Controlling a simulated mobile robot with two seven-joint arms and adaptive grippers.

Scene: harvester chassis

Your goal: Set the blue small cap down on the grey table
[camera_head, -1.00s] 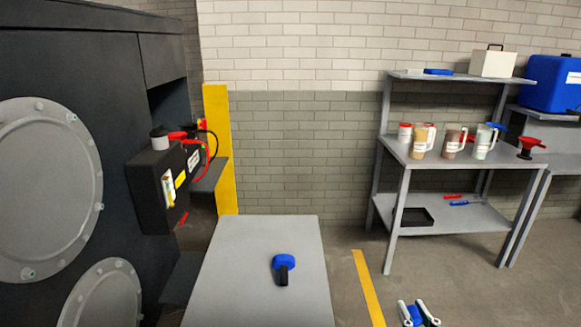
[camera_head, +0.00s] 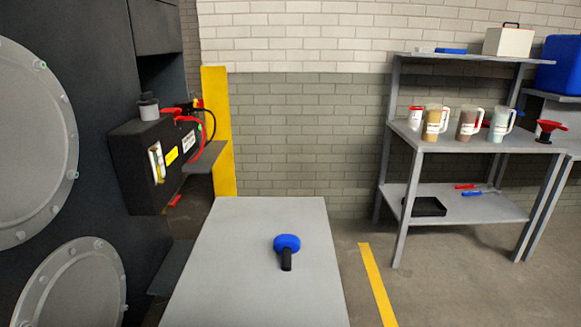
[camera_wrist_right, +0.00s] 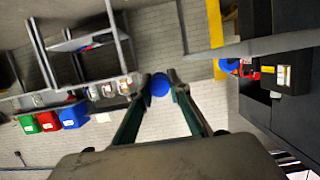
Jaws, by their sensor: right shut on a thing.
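The blue small cap (camera_wrist_right: 160,84) shows in the right wrist view as a round blue piece between the fingertips. My right gripper (camera_wrist_right: 160,88) is shut on it and holds it in the air, away from any surface. The grey table (camera_head: 235,285) stands low in the middle of the head view, beside the dark chassis. In the right wrist view only an edge of what seems to be this table shows. My right gripper and the cap are outside the head view. My left gripper is in neither view.
A blue piece with a black stem (camera_head: 287,245) lies right of the table's middle; the table is otherwise bare. The dark chassis (camera_head: 95,150) with a black box (camera_head: 150,165) stands left. A grey shelf (camera_head: 465,205) with jugs stands right. Open floor separates table and shelf.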

